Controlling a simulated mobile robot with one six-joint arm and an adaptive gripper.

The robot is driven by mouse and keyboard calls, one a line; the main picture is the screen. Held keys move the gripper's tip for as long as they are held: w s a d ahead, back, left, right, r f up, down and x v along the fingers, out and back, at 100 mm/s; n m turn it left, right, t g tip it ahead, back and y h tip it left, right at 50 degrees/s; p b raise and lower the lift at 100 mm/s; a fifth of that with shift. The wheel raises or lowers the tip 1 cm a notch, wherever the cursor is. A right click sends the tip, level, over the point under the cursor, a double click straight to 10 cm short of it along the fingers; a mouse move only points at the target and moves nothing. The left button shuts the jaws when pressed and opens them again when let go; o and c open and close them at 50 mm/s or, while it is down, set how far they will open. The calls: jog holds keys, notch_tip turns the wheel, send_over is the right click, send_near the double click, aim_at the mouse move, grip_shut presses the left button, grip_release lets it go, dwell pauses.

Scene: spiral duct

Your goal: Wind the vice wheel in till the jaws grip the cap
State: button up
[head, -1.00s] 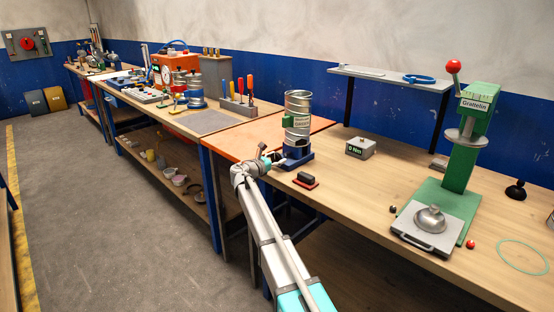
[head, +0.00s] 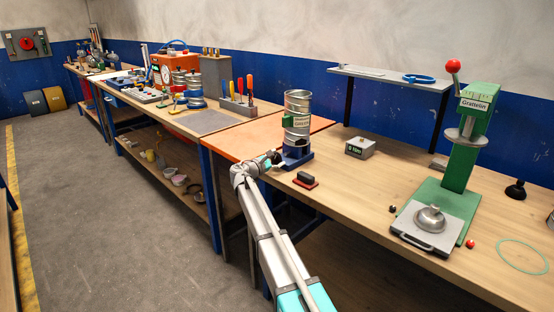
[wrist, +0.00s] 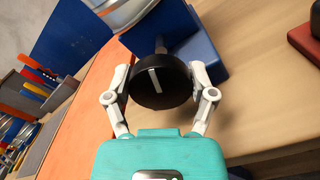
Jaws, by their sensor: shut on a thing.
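The vice (head: 297,158) is a blue block on the bench, with a steel spiral duct (head: 297,102) standing upright in it. In the wrist view the blue vice body (wrist: 200,57) is behind the wheel. The wheel (wrist: 160,84) is a black round knob with a white stripe across its face, on a grey shaft. My gripper (wrist: 160,98) is shut on the wheel, one finger at each side of its rim. The head view shows my gripper (head: 268,160) at the vice's front left. The cap and its contact with the jaws cannot be made out.
A small dark block on a red base (head: 305,180) lies close right of the vice. A grey torque box (head: 361,148) stands farther right, and the green press (head: 460,150) beyond it. An orange mat (head: 255,137) lies to the left.

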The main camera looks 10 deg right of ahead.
jog(key=shift+m, duration=0.4)
jog(key=o, duration=1.1)
jog(key=shift+c, duration=0.2)
jog(key=shift+s, duration=0.1)
jog(key=v, duration=1.2)
